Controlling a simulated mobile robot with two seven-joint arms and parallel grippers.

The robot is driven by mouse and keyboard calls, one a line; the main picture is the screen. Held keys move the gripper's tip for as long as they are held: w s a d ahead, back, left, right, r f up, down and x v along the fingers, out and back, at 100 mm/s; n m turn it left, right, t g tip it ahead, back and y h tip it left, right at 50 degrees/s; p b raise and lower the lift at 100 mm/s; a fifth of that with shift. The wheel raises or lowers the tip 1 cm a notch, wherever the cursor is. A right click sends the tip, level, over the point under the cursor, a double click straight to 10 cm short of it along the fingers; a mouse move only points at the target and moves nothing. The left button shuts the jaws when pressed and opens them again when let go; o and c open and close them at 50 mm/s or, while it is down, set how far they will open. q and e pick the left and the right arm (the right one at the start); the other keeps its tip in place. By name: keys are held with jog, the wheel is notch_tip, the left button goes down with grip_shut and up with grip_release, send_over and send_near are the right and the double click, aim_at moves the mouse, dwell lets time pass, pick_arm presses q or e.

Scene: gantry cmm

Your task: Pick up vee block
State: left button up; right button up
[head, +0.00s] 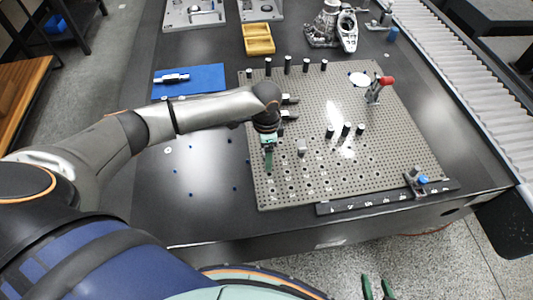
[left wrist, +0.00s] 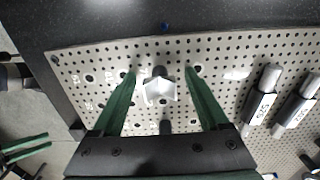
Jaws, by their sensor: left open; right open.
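A small grey block with a notched, V-like face, which looks like the vee block (left wrist: 160,88), sits on the perforated plate (head: 400,150). In the head view a small grey block (head: 302,150), seemingly the same one, stands just right of my left gripper (head: 268,153). In the left wrist view the green fingers of my left gripper (left wrist: 163,95) are apart, with the block seen between them. I cannot tell how far above it they are; no contact shows. My right gripper (head: 378,288) is open and empty at the bottom edge, away from the plate.
A blue mat (head: 205,77) and a yellow tray (head: 258,38) lie beyond. A roller conveyor (head: 450,65) runs along the right.

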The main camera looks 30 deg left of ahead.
pick_arm(q)
grip_shut()
dwell(0.5)
